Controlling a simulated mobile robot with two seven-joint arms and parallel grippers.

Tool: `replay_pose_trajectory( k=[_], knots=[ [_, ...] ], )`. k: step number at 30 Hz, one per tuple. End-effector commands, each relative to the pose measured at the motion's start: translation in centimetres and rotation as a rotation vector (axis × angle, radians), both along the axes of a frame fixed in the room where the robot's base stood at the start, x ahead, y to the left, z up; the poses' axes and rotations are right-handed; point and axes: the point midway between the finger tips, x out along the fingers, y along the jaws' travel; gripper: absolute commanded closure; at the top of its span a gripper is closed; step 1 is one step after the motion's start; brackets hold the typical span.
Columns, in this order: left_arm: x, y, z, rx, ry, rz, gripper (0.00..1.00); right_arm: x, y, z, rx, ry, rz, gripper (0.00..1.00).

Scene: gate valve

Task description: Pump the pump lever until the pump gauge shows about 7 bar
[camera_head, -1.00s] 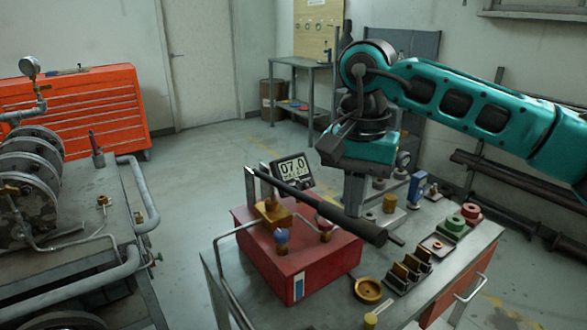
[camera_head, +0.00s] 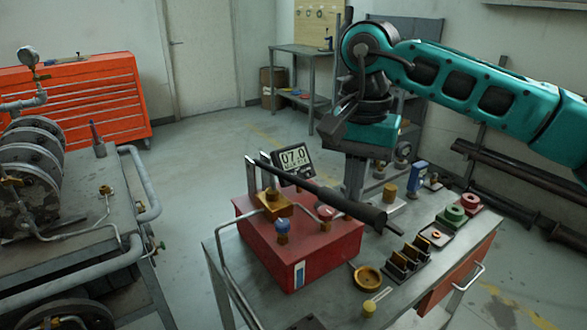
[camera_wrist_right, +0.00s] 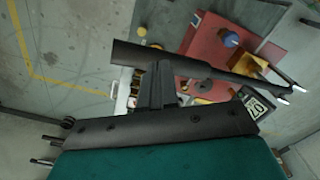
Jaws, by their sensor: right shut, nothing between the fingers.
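The pump is a red box (camera_head: 330,248) on a grey bench, with a brass block and knobs on top. Its black pump lever (camera_head: 335,202) slants down to the right, its thick grip end past the box edge. The pump gauge (camera_head: 294,159) behind it reads 07.0. My right gripper (camera_head: 353,185) points down behind the lever's grip end. In the right wrist view the shut fingers (camera_wrist_right: 162,82) hold nothing and overlap the lever (camera_wrist_right: 180,60); I cannot tell whether they touch it. The gauge shows there too (camera_wrist_right: 258,107). My left gripper is in neither view.
On the bench right of the pump are a brass dish (camera_head: 368,277), several dark brackets (camera_head: 405,258), a green knob (camera_head: 453,213) and a blue device (camera_head: 417,177). A cart with pipes and round flanges (camera_head: 35,190) stands at left. Floor shows between them.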

Motion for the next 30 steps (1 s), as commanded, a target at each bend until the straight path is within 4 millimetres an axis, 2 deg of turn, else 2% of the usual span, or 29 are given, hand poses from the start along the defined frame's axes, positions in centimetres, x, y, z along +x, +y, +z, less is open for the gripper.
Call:
replay_pose_trajectory(
  k=[30],
  knots=[
    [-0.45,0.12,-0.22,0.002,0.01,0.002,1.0,0.0,0.0,0.13,0.0,0.0,0.0,1.0]
  ],
)
